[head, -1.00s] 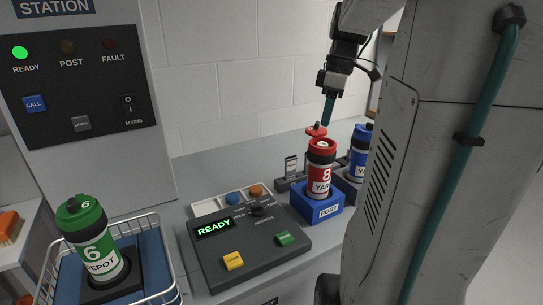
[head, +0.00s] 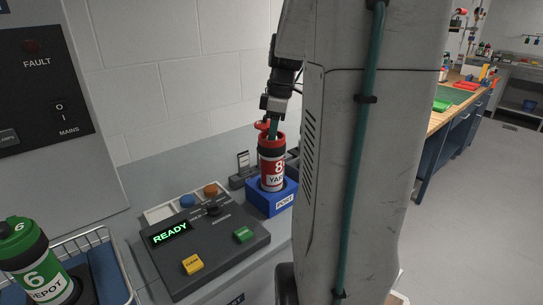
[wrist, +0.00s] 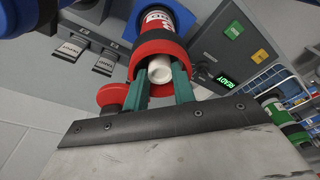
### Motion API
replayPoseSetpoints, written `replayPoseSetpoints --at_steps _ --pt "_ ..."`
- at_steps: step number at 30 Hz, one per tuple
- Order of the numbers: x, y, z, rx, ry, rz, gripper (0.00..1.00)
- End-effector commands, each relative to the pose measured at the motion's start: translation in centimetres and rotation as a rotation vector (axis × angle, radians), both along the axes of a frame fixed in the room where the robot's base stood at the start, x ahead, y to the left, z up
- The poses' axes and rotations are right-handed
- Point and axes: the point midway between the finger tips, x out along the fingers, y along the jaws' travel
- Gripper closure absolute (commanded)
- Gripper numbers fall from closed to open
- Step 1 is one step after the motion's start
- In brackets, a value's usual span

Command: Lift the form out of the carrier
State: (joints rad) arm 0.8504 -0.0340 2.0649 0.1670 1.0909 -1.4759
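The form (wrist: 160,69) is a white roll in the carrier's mouth, seen end-on in the wrist view. My gripper (wrist: 159,80) points down at the mouth, its teal fingers apart on either side of the form. I cannot tell whether they touch it. In the head view my gripper (head: 273,130) is right at the carrier's top, and the form is hidden.
A dark control panel (head: 205,245) reading READY lies just left of the dock. A green carrier marked 6 (head: 38,265) stands in a wire basket at left. Dark labelled holders (wrist: 85,55) stand close behind the carrier. A wall rises behind the counter.

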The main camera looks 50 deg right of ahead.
Motion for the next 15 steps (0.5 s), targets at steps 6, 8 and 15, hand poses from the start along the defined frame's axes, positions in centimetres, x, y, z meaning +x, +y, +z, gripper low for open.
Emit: replayPoseSetpoints --at_steps 6,8,15 --pt "-0.01 0.0 0.04 0.0 0.0 0.0 1.0" --pt "-0.01 -0.01 0.04 0.0 0.0 0.0 1.0" --pt "0.01 -0.03 0.33 -0.001 -0.001 0.0 1.0"
